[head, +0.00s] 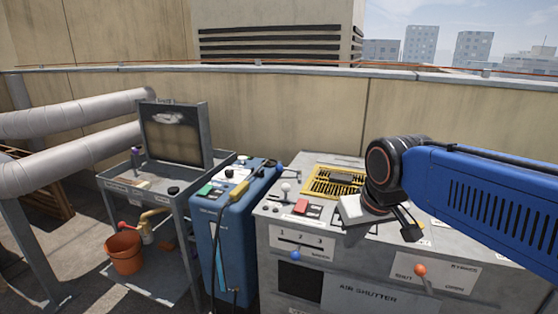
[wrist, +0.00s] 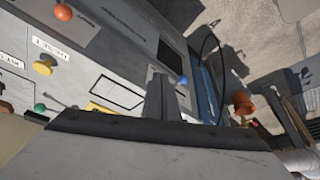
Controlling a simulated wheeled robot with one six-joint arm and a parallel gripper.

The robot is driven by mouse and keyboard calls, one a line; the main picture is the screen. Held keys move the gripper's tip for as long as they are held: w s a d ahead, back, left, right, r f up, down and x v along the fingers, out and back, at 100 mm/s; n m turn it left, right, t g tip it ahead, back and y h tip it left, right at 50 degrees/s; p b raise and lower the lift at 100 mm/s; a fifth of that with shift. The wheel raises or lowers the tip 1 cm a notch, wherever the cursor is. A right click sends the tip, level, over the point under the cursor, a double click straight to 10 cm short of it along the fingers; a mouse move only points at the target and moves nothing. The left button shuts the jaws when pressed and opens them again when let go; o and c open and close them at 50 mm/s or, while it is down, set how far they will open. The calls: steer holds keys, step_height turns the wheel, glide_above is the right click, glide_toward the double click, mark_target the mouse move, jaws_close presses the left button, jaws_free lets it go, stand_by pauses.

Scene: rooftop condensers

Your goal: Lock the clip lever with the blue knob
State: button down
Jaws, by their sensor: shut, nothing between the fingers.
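A blue ball knob (head: 295,256) shows on the front face of the grey console, below a panel marked 1 2 3 and above a dark window. It also shows in the wrist view (wrist: 183,80), beyond my fingertips and apart from them. A second small blue piece (head: 278,168) shows at the top edge between the blue cabinet and the console; its shape is too small to tell. I cannot make out a clip or its state. My gripper (head: 411,232) is over the right part of the console, shut and empty; its fingers (wrist: 165,92) also show in the wrist view.
The grey console (head: 350,262) carries a red button (head: 302,207), a yellow grille (head: 335,182) and an orange knob (head: 420,270). A blue cabinet (head: 215,235) stands left of it, then a grey cart (head: 135,205) and an orange bucket (head: 124,253). A wall runs behind.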

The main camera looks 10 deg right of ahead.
steer(key=w+r, duration=0.7)
steer(key=w, duration=0.6)
steer(key=w+a+r, duration=0.1)
steer(key=w+a, duration=0.1)
steer(key=w, duration=1.7)
steer(key=w+a+r, duration=0.1)
steer(key=w+a, duration=0.2)
steer(key=w, duration=1.6)
steer(key=shift+w+m+g, duration=0.15)
steer(key=shift+m+g, duration=0.15)
steer(key=shift+a+f, duration=0.1)
steer(key=shift+f, duration=0.05)
step_height(320, 180, down, 10)
steer(key=shift+s, duration=0.3)
